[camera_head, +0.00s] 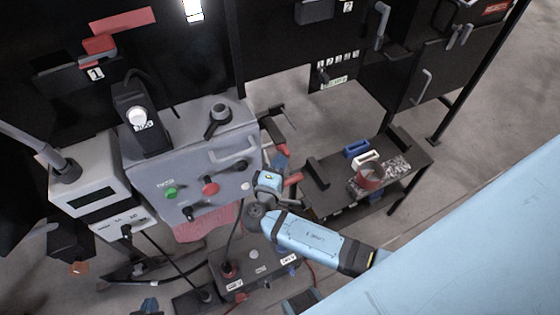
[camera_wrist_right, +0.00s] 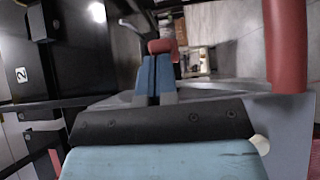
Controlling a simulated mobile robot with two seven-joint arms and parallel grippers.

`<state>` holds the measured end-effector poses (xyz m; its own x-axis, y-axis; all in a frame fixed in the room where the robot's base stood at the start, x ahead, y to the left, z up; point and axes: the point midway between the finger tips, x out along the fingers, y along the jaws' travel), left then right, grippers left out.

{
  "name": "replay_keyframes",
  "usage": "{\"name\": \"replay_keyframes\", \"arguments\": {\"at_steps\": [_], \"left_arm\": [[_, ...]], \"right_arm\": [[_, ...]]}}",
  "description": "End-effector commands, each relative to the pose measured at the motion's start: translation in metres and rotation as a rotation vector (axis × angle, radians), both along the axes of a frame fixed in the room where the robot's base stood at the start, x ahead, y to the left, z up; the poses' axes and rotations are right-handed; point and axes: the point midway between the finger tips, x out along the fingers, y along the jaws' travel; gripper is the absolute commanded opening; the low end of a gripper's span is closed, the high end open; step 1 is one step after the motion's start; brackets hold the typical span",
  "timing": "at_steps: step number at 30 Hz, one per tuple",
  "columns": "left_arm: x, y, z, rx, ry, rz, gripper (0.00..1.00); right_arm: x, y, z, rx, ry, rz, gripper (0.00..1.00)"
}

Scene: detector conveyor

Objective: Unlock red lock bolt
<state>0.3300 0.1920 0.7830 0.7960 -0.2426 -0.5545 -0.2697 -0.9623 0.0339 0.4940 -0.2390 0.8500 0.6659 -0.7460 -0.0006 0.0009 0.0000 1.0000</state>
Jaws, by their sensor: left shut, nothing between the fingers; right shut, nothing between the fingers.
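A red-ended bolt (camera_head: 283,150) sticks out beside the right side of the grey control box (camera_head: 240,125). In the right wrist view its red end (camera_wrist_right: 162,46) shows just beyond my right fingertips; I cannot tell whether they touch. My right gripper (camera_head: 281,160) is shut and empty beside the box; its blue fingers lie together in the right wrist view (camera_wrist_right: 154,75). A larger red cylinder (camera_wrist_right: 287,45) stands close at the right of that view. What seems to be my left gripper (camera_head: 150,304) shows small at the bottom edge, partly cut off, low and away from the bolt.
A lower control box (camera_head: 255,265) with cables sits under my right wrist. Black cabinets (camera_head: 290,60) stand behind.

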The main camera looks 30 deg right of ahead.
Motion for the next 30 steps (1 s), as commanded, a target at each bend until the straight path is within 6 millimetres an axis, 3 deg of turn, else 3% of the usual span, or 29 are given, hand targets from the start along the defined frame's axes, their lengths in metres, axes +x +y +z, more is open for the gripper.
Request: {"name": "replay_keyframes", "arguments": {"at_steps": [5,13,30], "left_arm": [[0.000,0.000,0.000,0.001,0.002,0.000,0.00],[0.000,0.000,0.001,0.002,0.002,0.000,0.00],[0.000,0.000,-0.002,0.000,0.003,0.000,0.00]], "right_arm": [[0.000,-0.001,0.000,0.000,0.000,0.000,0.00],[-0.002,-0.032,0.000,-0.001,-0.001,-0.002,0.00],[0.005,-0.034,0.000,-0.001,-0.002,-0.002,0.00]]}}
